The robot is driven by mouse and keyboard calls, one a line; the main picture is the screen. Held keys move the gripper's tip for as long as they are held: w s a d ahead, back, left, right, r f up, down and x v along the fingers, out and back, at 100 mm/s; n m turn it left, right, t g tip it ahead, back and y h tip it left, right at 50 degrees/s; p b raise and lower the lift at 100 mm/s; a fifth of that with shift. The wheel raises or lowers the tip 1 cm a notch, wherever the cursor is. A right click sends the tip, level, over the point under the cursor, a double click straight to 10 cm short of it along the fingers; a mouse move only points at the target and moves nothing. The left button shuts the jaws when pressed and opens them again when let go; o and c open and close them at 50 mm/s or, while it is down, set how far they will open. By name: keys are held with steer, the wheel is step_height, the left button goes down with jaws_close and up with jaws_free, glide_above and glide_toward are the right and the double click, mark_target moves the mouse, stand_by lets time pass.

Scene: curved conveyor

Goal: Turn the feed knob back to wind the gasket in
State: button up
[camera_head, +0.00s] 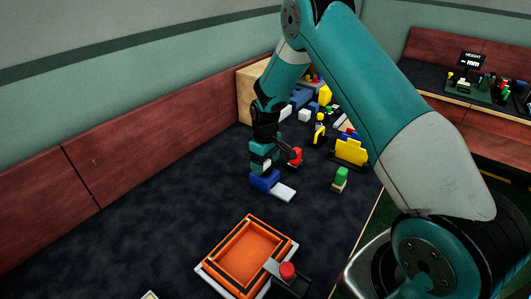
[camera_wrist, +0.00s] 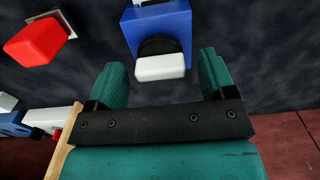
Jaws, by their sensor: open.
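A blue box (camera_wrist: 160,25) stands ahead of my gripper in the wrist view. A white bar-shaped knob (camera_wrist: 161,68) sits on a black round mount on its near face. My gripper (camera_wrist: 162,80) is open, with one teal finger on each side of the knob and a gap to each. In the head view my gripper (camera_head: 262,158) is just above the blue box (camera_head: 264,182). A flat white piece (camera_head: 283,192) lies at the box's right side; I cannot tell whether it is the gasket.
A red block (camera_head: 295,157) stands close right of my gripper. A green-topped block (camera_head: 340,178) and a yellow rack (camera_head: 351,152) are farther right. An orange tray (camera_head: 212,262) with a red knob (camera_head: 287,270) is in front. The dark tabletop at left is clear.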

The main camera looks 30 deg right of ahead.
step_height(320, 180, up, 17)
steer(key=b, duration=0.1)
steer(key=shift+r, duration=0.15)
stand_by(0.5)
